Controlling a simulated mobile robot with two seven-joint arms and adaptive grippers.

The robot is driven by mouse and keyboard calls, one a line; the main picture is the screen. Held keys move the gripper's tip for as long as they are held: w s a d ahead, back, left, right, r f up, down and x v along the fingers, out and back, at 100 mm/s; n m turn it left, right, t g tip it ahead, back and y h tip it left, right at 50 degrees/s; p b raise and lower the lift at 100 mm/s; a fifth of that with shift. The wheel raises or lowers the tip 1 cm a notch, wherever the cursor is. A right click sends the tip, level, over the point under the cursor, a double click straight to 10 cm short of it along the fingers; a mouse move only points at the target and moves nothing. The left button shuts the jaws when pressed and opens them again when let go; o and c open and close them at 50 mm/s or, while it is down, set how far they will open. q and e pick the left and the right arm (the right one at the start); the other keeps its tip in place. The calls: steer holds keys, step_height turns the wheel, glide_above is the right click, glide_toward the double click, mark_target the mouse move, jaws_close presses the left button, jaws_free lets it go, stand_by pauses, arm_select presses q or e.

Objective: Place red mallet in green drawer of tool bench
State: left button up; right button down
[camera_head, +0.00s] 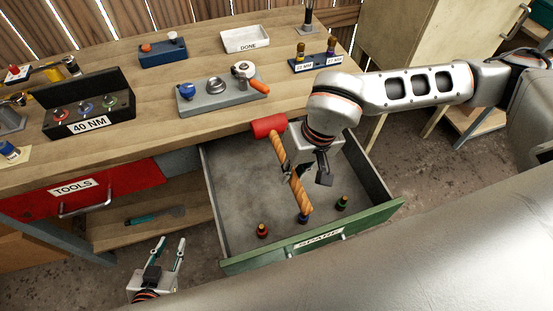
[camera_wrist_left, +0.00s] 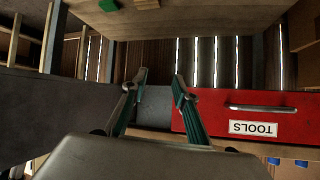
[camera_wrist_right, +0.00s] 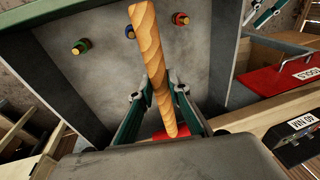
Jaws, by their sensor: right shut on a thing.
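The red mallet (camera_head: 291,169) has a red head and a wooden handle. My right gripper (camera_head: 289,172) is shut on its handle just below the head and holds it over the open green drawer (camera_head: 377,216), labelled SPARE. The handle (camera_wrist_right: 150,60) also shows between the fingers in the right wrist view, with the red head partly hidden behind the gripper. Whether the mallet touches the drawer floor I cannot tell. My left gripper (camera_head: 172,258) is open and empty, low in front of the bench, left of the drawer.
Several small coloured-ring pieces, one at the drawer's front left (camera_head: 262,230), stand in the drawer. The rest of its grey floor is clear. The red TOOLS drawer (camera_head: 120,184) is at the left. The bench top (camera_head: 150,100) holds trays, a 40 NM box and a white DONE bin (camera_head: 246,39).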

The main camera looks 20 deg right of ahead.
steer(key=shift+a+f, duration=0.25)
steer(key=shift+f, duration=0.1)
steer(key=x, duration=0.4)
steer(key=s+d+x, duration=0.1)
steer(key=x, duration=0.4)
steer(key=s+d+x, duration=0.1)
steer(key=x, duration=0.3)
steer(key=shift+d+f, duration=0.2)
steer(key=shift+f, duration=0.35)
steer(key=w, duration=0.4)
steer(key=shift+w+a+r+p, duration=0.1)
steer(key=shift+w+r+p, duration=0.1)
steer(key=shift+p, duration=0.2)
steer(key=w, duration=0.3)
steer(key=shift+w+r, duration=0.1)
steer(key=shift+w, duration=0.1)
steer(key=shift+w+f, duration=0.25)
steer(key=shift+f+p, duration=0.35)
steer(key=shift+f, duration=0.05)
steer(key=shift+f, duration=0.1)
